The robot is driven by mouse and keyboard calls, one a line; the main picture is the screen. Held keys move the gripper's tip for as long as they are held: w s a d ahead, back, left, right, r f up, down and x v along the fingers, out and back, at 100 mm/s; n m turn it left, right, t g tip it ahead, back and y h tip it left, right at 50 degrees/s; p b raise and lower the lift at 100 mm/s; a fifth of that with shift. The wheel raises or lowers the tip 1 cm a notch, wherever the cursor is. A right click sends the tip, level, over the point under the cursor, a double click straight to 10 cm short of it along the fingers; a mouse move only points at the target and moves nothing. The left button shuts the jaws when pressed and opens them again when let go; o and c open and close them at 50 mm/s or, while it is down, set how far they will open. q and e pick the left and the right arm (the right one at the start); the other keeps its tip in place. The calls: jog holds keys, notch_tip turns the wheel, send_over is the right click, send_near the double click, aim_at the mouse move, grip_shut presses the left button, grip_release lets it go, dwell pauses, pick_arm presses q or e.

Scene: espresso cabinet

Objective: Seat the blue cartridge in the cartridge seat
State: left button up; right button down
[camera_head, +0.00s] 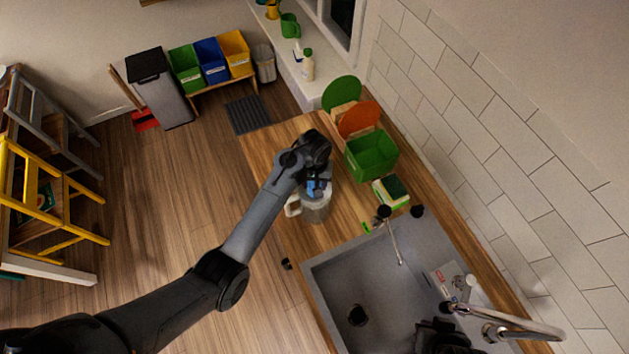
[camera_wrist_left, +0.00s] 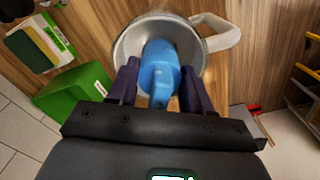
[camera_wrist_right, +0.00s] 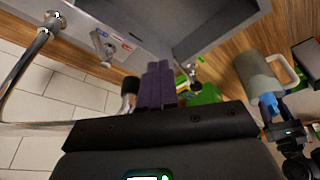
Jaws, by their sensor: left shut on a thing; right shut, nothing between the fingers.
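The blue cartridge (camera_wrist_left: 158,72) is held between the two fingers of my left gripper (camera_wrist_left: 160,80). In the left wrist view it lies over the round mouth of a grey pitcher (camera_wrist_left: 127,42) with a pale handle. In the head view the blue cartridge (camera_head: 313,188) is at the top of the pitcher (camera_head: 316,211), below my left gripper (camera_head: 318,178). I cannot tell how far it is inside the rim. The cartridge seat is not distinguishable; the cartridge and gripper cover much of the pitcher's inside. My right gripper (camera_wrist_right: 158,85) is shut and empty near the sink.
The pitcher stands on the wooden counter (camera_head: 351,218). A tiled wall bounds the right side.

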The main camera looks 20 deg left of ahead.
dwell(0.3)
dwell(0.4)
pick_arm(q)
jog(key=shift+f, duration=0.85)
jog(key=shift+f+b, duration=0.65)
jog(key=shift+f, duration=0.3)
jog(key=shift+f, duration=0.6)
jog(key=o, duration=1.3)
jog(key=shift+r, duration=0.1)
notch_tip(320, 180, up, 11)
jog(key=shift+f+b, duration=0.1)
jog(key=shift+b, duration=0.95)
